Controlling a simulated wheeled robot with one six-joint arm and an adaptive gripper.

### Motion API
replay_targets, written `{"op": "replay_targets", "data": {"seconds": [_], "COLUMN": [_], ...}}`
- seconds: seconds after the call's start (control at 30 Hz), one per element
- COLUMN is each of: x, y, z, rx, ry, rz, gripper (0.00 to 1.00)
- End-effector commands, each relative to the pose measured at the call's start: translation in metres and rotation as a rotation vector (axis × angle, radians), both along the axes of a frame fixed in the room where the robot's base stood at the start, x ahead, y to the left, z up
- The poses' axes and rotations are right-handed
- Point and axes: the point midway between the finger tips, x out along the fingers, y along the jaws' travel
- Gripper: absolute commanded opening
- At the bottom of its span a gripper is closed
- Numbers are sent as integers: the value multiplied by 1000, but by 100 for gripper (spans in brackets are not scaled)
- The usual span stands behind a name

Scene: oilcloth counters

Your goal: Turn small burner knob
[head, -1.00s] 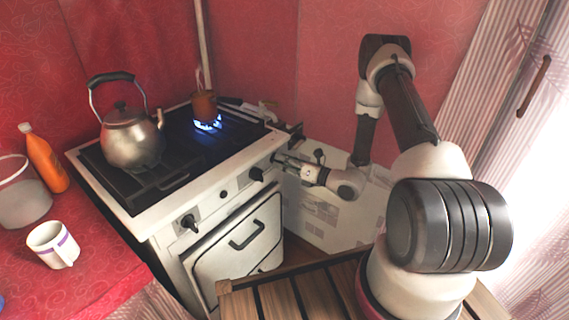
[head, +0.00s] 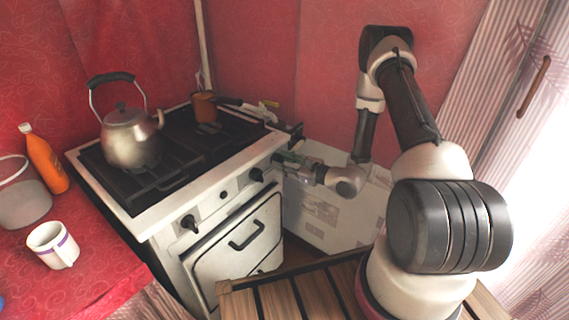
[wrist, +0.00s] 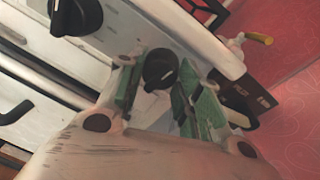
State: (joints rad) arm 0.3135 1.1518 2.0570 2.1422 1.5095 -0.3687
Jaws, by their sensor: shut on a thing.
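The small burner knob (wrist: 160,70) is black and round with a pale pointer mark; in the wrist view it sits between my green-padded fingers. My gripper (wrist: 161,88) is shut on it, at the right end of the stove's front panel. In the head view my gripper (head: 283,159) reaches the stove's (head: 150,215) right front corner and hides most of that knob. A small copper-brown pot (head: 204,106) stands on the back burner, with no flame visible under it.
Another black knob (head: 256,174) is close left of my gripper, and a further one (head: 189,223) is at the panel's left. A kettle (head: 130,137) stands on the stove. A mug (head: 50,244) and orange bottle (head: 45,160) are on the red counter.

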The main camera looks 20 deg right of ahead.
Motion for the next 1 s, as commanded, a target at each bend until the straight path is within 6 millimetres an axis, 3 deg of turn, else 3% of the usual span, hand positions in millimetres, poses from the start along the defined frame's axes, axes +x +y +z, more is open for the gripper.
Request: {"op": "replay_targets", "data": {"seconds": [0.33,0.9,0.93,1.0], "x": [-1,-1,-1,-1], "y": [0,0,0,0], "z": [-1,-1,-1,-1], "rx": [-120,-144,-144,-143], "ry": [-83,-101,-101,-100], "rz": [0,-1,-1,-1], "gripper": [11,11,40,53]}}
